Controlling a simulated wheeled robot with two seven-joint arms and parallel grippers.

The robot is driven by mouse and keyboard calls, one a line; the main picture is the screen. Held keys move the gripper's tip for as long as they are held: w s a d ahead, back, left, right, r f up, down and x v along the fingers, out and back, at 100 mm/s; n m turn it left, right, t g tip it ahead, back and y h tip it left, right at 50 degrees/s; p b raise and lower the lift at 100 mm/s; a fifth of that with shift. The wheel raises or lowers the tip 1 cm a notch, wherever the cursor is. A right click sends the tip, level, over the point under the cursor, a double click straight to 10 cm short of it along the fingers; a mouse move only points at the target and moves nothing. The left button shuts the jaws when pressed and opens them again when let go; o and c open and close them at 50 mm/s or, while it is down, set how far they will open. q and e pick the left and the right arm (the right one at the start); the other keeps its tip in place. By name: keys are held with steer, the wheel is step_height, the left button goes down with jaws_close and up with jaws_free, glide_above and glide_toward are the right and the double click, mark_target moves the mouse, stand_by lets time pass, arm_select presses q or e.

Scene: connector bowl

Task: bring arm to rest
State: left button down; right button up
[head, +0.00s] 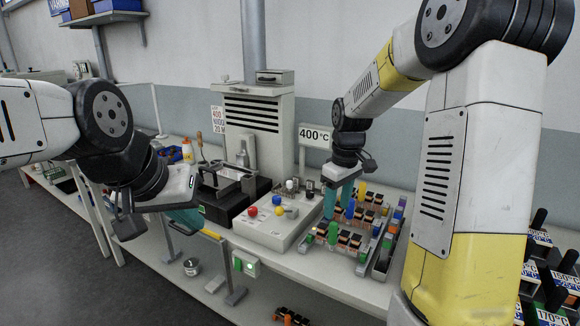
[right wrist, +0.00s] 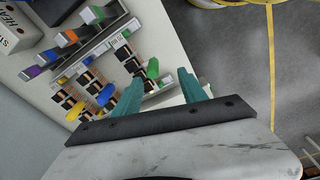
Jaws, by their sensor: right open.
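My right arm comes in from the right in the head view and reaches over the bench. My right gripper (head: 338,198) points down above a rack of connectors (head: 350,242), its teal fingers apart. In the right wrist view my right gripper (right wrist: 162,88) is open, and no object is clearly held. A green connector (right wrist: 153,68) shows beyond the gap between its fingers. My left gripper (head: 182,218) hangs at the bench's front left side, with teal fingers partly hidden behind its own body. I cannot tell how far apart they are.
A control box with coloured buttons (head: 272,225) and a black press (head: 228,192) stand left of the rack. A tall vented cabinet (head: 258,125) and a 400°C sign (head: 314,135) stand behind. Labelled dark bins (head: 545,275) are at far right. The floor at left is clear.

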steer(key=s+a+r+m+t, duration=0.1)
steer(key=s+r, duration=0.4)
steer(key=s, duration=0.5)
steer(key=s+a+r+m+t+y, duration=0.1)
steer(key=s+r+m+t, duration=0.3)
steer(key=s, duration=0.7)
step_height(320, 180, up, 2)
steer(key=shift+r+m+y, duration=0.15)
steer(key=shift+m+y, duration=0.15)
steer(key=shift+m, duration=0.8)
